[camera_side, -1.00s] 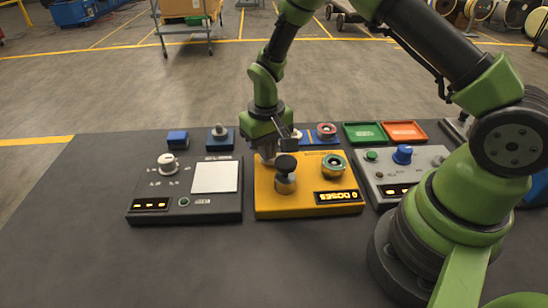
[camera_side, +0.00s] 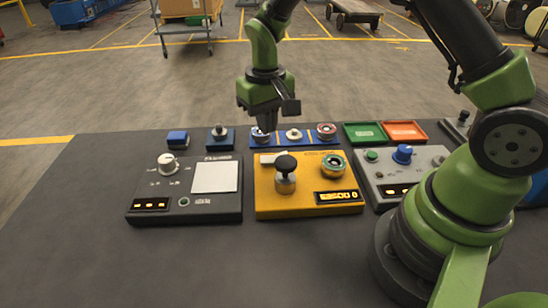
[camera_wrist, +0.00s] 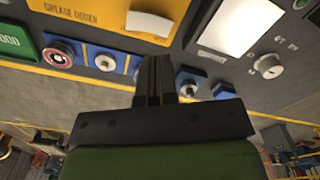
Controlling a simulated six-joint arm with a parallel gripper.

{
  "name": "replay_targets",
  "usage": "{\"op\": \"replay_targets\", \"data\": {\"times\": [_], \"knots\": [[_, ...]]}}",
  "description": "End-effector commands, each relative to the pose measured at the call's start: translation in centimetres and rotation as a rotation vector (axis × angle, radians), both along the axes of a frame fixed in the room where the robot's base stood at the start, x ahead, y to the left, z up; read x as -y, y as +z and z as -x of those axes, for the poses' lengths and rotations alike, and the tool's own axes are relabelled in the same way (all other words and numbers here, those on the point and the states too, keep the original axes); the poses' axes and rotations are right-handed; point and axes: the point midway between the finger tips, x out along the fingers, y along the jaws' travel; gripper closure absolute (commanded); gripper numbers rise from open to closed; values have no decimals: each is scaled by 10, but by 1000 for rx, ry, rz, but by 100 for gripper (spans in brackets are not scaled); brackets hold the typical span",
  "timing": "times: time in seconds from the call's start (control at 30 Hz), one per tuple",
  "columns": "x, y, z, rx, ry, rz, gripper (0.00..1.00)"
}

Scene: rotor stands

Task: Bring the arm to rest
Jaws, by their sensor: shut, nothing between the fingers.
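My gripper (camera_side: 266,127) is shut and empty, pointing down. In the side view it hangs at the left end of the blue rotor stand strip (camera_side: 310,141), partly in front of it; I cannot tell the gap. The strip bears a red-ringed part (camera_side: 326,130) at its right and a pale part (camera_side: 293,134) in its middle. In the wrist view the gripper's closed fingers (camera_wrist: 154,60) show beside the blue strip, with the yellow grease doser (camera_wrist: 106,14) beyond. The doser (camera_side: 305,206) has a black-knobbed plunger (camera_side: 286,163) and a teal ringed part (camera_side: 333,164).
A dark panel with a white pad (camera_side: 214,177) stands left of the doser. A grey panel with a blue knob (camera_side: 402,153) stands right. Green (camera_side: 365,133) and orange (camera_side: 404,131) trays lie behind it. The front of the dark table is clear.

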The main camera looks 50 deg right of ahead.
Motion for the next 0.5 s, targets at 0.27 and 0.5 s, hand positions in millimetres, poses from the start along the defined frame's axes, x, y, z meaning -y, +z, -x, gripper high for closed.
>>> {"op": "replay_targets", "data": {"times": [0.27, 0.5], "knots": [[0, 1, 0, 0, 1, 0, 100], [-1, 36, 6, 58, -11, -13, 100]]}}
